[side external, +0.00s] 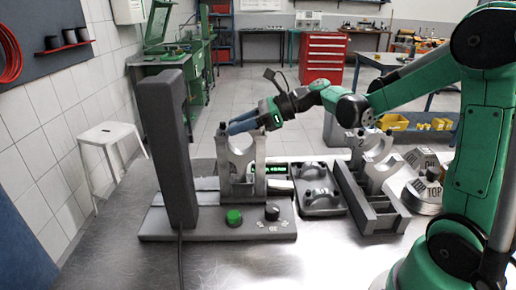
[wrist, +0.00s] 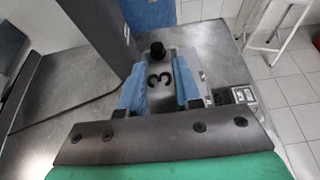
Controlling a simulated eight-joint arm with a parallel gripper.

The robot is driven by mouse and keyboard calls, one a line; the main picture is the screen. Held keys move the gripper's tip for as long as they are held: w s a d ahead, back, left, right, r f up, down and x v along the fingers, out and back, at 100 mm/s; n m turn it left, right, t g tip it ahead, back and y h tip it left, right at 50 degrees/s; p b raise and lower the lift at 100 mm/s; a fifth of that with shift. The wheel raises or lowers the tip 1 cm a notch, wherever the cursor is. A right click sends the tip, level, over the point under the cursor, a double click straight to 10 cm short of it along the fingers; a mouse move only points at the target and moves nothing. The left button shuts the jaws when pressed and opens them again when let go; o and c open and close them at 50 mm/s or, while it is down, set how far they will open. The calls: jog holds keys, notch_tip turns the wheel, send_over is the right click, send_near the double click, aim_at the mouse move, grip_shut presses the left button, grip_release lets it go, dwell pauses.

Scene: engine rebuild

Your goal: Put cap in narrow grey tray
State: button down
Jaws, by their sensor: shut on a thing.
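My gripper (side external: 240,124) has blue fingertips and is at the dark grey stand on the left. In the wrist view its fingers (wrist: 160,90) are shut on a grey cap marked 3 (wrist: 160,76). In the side view a grey U-shaped piece (side external: 239,172) stands upright under the fingertips; I cannot tell how much of it is the cap. The narrow grey tray (side external: 383,224) lies to the right of the stand, with bare compartments at its front. A grey U-shaped cap marked 2 (side external: 375,158) stands at its far end.
The stand has a tall dark column (side external: 167,145), a green button (side external: 234,217) and a black knob (side external: 271,212). A wider dark tray (side external: 322,210) with grey caps lies between the stand and the narrow tray. Round lettered parts (side external: 425,190) sit at the right. The front tabletop is clear.

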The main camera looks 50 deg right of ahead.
jog(key=shift+f, duration=0.15)
jog(key=c, duration=0.6)
grip_release()
jog(key=shift+f, duration=0.1)
jog(key=shift+o, duration=0.4)
jog(key=shift+v, duration=2.75)
